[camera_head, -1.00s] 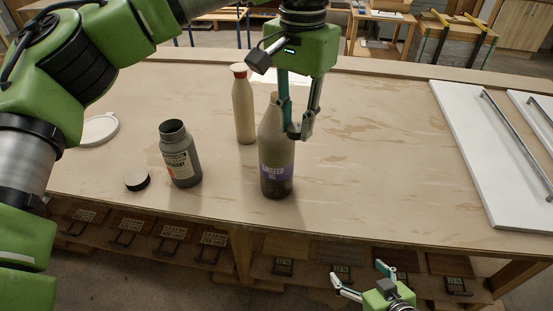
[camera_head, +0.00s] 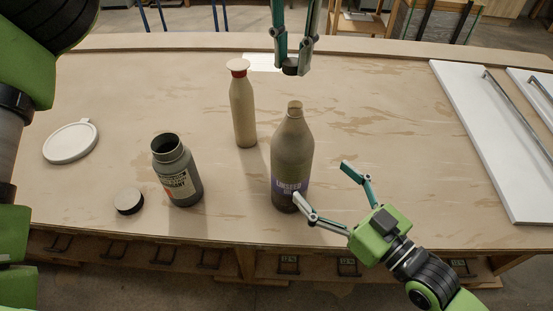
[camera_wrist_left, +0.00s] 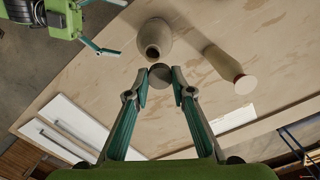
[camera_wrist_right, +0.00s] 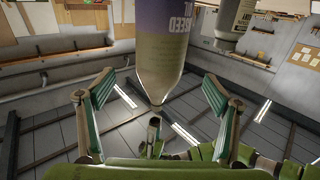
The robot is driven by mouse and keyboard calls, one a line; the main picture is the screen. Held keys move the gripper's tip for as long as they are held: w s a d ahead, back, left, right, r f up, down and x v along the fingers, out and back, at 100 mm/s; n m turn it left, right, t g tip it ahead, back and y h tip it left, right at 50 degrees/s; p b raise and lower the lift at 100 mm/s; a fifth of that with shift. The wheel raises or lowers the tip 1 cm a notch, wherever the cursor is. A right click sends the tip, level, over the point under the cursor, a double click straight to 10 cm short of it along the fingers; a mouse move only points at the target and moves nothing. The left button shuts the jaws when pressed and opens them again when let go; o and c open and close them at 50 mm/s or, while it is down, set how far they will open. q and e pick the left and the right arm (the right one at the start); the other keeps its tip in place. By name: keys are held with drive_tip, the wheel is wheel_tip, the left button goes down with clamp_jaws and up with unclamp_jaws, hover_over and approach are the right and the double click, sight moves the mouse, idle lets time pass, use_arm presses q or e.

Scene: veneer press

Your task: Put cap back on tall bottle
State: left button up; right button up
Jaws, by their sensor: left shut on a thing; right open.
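The tall bottle (camera_head: 292,155) stands upright on the table, grey-beige with a purple label, its neck uncapped. Its open mouth shows in the left wrist view (camera_wrist_left: 153,50). My left gripper (camera_head: 291,62) is shut on a small dark cap (camera_head: 290,68), which appears above the neck in the head view. The cap also shows between the fingertips in the left wrist view (camera_wrist_left: 160,70), close to the mouth in the picture but apart from it. My right gripper (camera_head: 321,183) is open and empty at the bottle's lower right. The bottle fills the upper middle of the right wrist view (camera_wrist_right: 160,55).
A slimmer beige bottle (camera_head: 243,115) with a red collar stands behind left. An open grey jar (camera_head: 178,175) and a black lid (camera_head: 129,202) are to the left. A white round lid (camera_head: 70,143) lies farther left. White panels (camera_head: 490,140) lie at right.

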use_arm(q)
drive_tip(key=shift+s+d+r, duration=0.25)
drive_tip(key=shift+s+d, duration=0.2)
drive_tip(key=shift+s, duration=0.05)
use_arm(e)
drive_tip(key=x, duration=1)
drive_tip(key=shift+w+a+r, duration=0.25)
drive_tip(key=shift+a, duration=0.05)
use_arm(q)
drive_tip(key=shift+s, duration=0.1)
use_arm(e)
drive_tip(key=c, duration=1.7)
use_arm(q)
hover_over(295, 104)
drive_tip(key=shift+f, duration=2.45)
drive_tip(key=shift+s, duration=0.1)
drive_tip(key=shift+f, duration=0.9)
